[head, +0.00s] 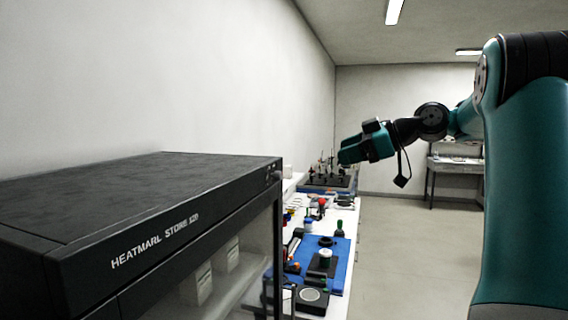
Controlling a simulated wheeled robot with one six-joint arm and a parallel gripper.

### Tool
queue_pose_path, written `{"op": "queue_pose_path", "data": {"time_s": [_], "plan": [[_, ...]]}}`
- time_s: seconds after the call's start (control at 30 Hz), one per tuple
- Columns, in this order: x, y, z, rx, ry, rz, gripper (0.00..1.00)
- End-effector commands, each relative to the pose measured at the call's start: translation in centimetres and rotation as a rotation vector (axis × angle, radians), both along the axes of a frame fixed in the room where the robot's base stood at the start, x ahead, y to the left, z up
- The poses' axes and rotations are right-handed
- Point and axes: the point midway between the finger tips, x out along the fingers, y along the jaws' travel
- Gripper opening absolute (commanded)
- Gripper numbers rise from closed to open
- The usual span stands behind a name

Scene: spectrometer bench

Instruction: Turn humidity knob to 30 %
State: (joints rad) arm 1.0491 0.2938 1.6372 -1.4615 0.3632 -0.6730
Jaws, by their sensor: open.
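A dark cabinet (190,225) lettered "HEATMARL STORE 120" fills the lower left of the head view. A small knob-like part (276,174) shows at the right end of its upper front panel. I cannot read any scale or setting there, and cannot tell if it is the humidity knob. My gripper (345,154) is open and raised over the far part of the bench, right of the cabinet and apart from it. It points left, and nothing shows between its fingers.
A white bench (345,219) runs back beyond the cabinet. It carries a blue mat (339,269), small bottles and instruments, and a dark board with posts (330,188). Pale boxes (197,285) show behind the cabinet's glass. The floor (410,255) to the right is clear.

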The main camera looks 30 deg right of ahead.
Motion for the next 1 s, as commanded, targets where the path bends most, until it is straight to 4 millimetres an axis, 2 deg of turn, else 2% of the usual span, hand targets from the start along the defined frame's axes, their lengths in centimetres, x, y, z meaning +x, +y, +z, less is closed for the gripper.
{"op": "queue_pose_path", "data": {"time_s": [0.1, 0.37, 0.5, 0.57, 0.8, 1.0], "plan": [[0.6, 0.4, -1.2, -0.003, 0.000, 0.003, 0.50], [2.5, 1.7, -2.3, -0.001, 0.001, 0.004, 0.50], [4.5, 3.1, -3.2, 0.000, 0.001, 0.006, 0.50], [5.6, 3.9, -2.6, 0.007, 0.005, 0.007, 0.50], [9.9, 6.5, -4.4, 0.007, 0.006, 0.006, 0.50], [12.5, 8.0, -5.7, 0.005, 0.004, 0.004, 0.50]]}}
